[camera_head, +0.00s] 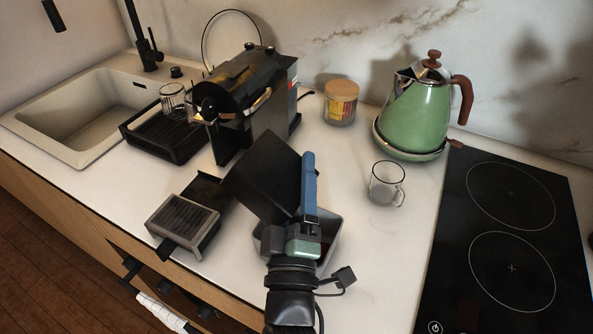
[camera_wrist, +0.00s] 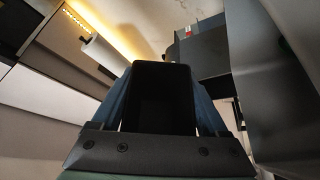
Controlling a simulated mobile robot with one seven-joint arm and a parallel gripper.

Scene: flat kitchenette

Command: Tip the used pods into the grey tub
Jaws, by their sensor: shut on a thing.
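My gripper (camera_head: 308,168) is shut on a black box-shaped pod container (camera_head: 266,176) and holds it tilted above the counter. The blue fingers also show in the wrist view, on either side of a black part (camera_wrist: 160,95). The grey tub (camera_head: 334,226) stands on the counter below, mostly hidden by my gripper and the container. A little dark red shows inside the tub, too covered to identify. The container's inside is not visible, so I cannot tell whether pods are in it.
The black coffee machine (camera_head: 252,98) stands behind the container. A drip tray with a grille (camera_head: 184,222) lies at the front left. A glass mug (camera_head: 386,184), green kettle (camera_head: 414,117) and lidded jar (camera_head: 341,103) stand behind and right. The hob (camera_head: 510,240) is at the right.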

